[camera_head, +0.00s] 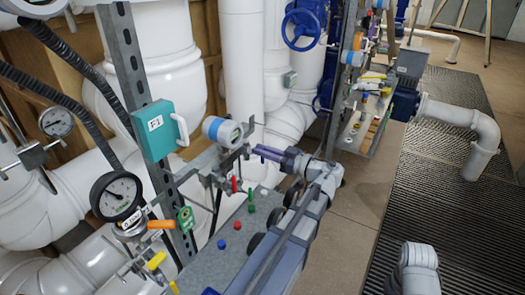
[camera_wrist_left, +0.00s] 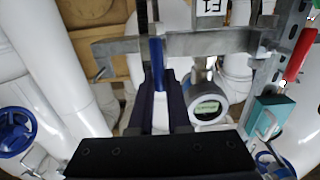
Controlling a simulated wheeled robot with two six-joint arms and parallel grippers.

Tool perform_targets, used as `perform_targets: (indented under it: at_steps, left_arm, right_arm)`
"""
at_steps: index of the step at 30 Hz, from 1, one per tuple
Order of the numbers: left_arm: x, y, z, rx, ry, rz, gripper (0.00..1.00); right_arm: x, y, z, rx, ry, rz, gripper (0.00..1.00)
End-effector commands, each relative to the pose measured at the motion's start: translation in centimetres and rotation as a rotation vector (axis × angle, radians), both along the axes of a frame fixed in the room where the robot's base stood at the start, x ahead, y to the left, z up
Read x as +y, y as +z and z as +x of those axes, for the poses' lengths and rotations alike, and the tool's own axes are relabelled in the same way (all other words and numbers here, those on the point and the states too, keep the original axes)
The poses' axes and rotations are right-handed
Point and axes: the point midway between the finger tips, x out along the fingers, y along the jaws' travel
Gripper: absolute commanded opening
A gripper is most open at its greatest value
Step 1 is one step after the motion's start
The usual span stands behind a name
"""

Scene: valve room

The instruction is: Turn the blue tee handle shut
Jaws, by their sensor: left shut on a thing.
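The blue tee handle (camera_wrist_left: 157,62) shows as an upright blue bar in the left wrist view, in front of a grey metal strut. My left gripper (camera_wrist_left: 158,82) is shut on it, with one dark finger on each side. In the head view my left gripper (camera_head: 257,152) reaches in from the lower middle to the small pipework beside the round blue-and-white gauge. The handle is mostly hidden there by the fingers. My right gripper is not in view.
The round digital gauge (camera_wrist_left: 208,107) sits close to the right finger. A teal box (camera_head: 158,130), a black dial gauge (camera_head: 117,196), a red handle (camera_head: 234,184) and a green handle (camera_head: 252,197) stand nearby. The floor (camera_head: 360,185) to the right is open.

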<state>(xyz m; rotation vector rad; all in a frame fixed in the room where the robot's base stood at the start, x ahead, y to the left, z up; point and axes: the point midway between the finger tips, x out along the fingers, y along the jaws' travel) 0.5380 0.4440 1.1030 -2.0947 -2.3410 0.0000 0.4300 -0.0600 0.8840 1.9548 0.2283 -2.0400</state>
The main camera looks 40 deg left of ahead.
Motion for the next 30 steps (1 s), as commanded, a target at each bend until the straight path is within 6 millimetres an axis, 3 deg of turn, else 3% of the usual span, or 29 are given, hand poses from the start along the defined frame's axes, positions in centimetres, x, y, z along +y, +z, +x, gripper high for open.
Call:
perform_targets:
  at_steps: [11,30]
  left_arm:
    - [0.0,0.0,0.2,0.079,0.0,-0.009,0.0]
    - [0.1,-0.6,1.4,0.644,0.0,-0.073,0.0]
  right_arm:
    - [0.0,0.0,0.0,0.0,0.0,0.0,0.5]
    - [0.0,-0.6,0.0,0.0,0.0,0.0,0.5]
